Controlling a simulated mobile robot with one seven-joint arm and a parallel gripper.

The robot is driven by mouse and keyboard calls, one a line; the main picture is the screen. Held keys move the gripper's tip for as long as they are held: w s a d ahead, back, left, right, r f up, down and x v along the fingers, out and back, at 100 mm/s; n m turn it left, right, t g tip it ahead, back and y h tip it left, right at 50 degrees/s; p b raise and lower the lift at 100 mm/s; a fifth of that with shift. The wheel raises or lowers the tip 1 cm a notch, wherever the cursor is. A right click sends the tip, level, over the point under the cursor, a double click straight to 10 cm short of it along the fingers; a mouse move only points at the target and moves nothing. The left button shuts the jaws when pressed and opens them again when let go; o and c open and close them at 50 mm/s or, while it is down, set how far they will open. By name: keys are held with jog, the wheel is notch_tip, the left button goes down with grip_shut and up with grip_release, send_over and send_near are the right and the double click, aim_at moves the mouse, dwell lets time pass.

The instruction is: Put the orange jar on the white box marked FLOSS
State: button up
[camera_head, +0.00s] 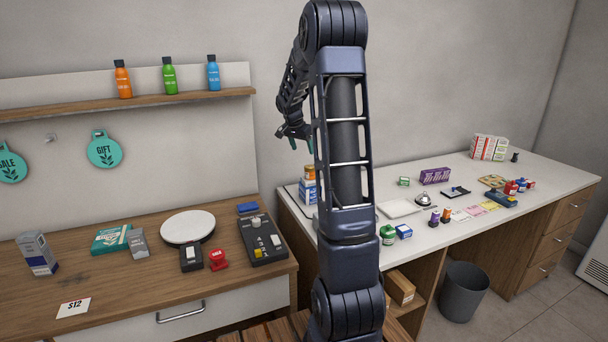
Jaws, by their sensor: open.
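A small orange jar (309,171) with a pale lid shows at the left end of the right-hand white counter, partly beside my arm. A blue and white item (308,194) shows directly below it; I cannot tell whether the jar rests on it or stands behind it. My gripper (293,141) is open and in the air, up and left of the jar in the picture, apart from it. I cannot read FLOSS on any box. A small blue and white box (404,232) stands on the front edge of the white counter, right of my arm.
A green jar (388,235) stands beside the blue and white box. A white tray (399,208), a bell (423,199) and a purple box (435,176) are farther back. The wooden counter (110,284) at left holds a scale and boxes. My arm hides part of the white counter.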

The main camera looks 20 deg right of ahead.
jog(key=s+a+r+n+t+y, duration=0.1)
jog(key=s+a+r+n, duration=0.3)
jog(key=s, duration=0.6)
jog(key=s+a+r+n+y, duration=0.1)
jog(key=s+a+r, duration=0.45)
jog(key=s, duration=0.45)
jog(key=s+a+f+n+y, duration=0.1)
jog(key=s+a+n, duration=0.2)
jog(key=s, duration=0.7)
jog(key=s+a+f+n+t, duration=0.1)
jog(key=s+a+f+n, duration=0.1)
jog(key=s, duration=0.9)
jog(key=shift+s+a+n+y, duration=0.25)
jog(key=shift+a+n+y, duration=0.15)
jog(key=shift+a+n, duration=0.55)
